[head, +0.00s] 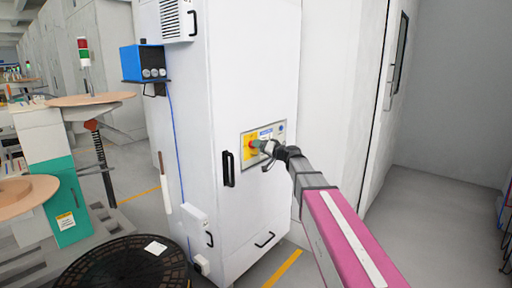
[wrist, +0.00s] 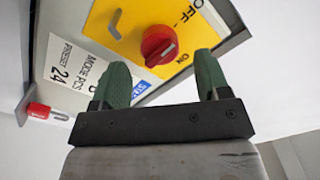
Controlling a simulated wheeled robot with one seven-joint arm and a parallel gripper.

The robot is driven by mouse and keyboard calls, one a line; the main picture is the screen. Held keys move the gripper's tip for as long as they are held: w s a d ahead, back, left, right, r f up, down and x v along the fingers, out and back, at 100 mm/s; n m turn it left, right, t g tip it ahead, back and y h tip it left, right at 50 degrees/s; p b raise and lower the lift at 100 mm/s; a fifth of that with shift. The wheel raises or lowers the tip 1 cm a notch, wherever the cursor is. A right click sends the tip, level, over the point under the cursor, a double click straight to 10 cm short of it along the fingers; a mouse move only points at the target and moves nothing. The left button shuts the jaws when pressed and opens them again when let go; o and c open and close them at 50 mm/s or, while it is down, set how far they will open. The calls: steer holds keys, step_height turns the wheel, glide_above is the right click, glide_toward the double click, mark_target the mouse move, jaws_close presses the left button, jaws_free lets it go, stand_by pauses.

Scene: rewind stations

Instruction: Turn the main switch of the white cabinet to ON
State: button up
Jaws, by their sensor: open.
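The white cabinet (head: 240,75) stands in the middle of the head view. Its control panel (head: 279,133) carries a yellow plate (wrist: 130,30) with a red rotary main switch (wrist: 158,44); the red shows at the panel's left in the head view (head: 253,144). OFF is printed above right of the knob and ON below right of it in the wrist view. I cannot tell which mark the knob points at. My gripper (wrist: 161,62) is open, its green fingers on either side of the knob in the picture, and no contact is visible. In the head view my gripper (head: 266,148) is at the panel.
A black door handle (head: 229,169) is left of and below the panel. A blue box (head: 143,63) is mounted on the cabinet's left side. A black round platform (head: 125,265) stands at the lower left. Grey floor is clear at the right.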

steer(key=shift+x, duration=1.45)
steer(key=c, duration=0.9)
steer(key=shift+m, duration=1.5)
steer(key=o, duration=0.9)
steer(key=shift+d, duration=0.1)
steer(key=v, duration=1)
steer(key=shift+s+d, duration=0.25)
steer(key=shift+s, duration=0.05)
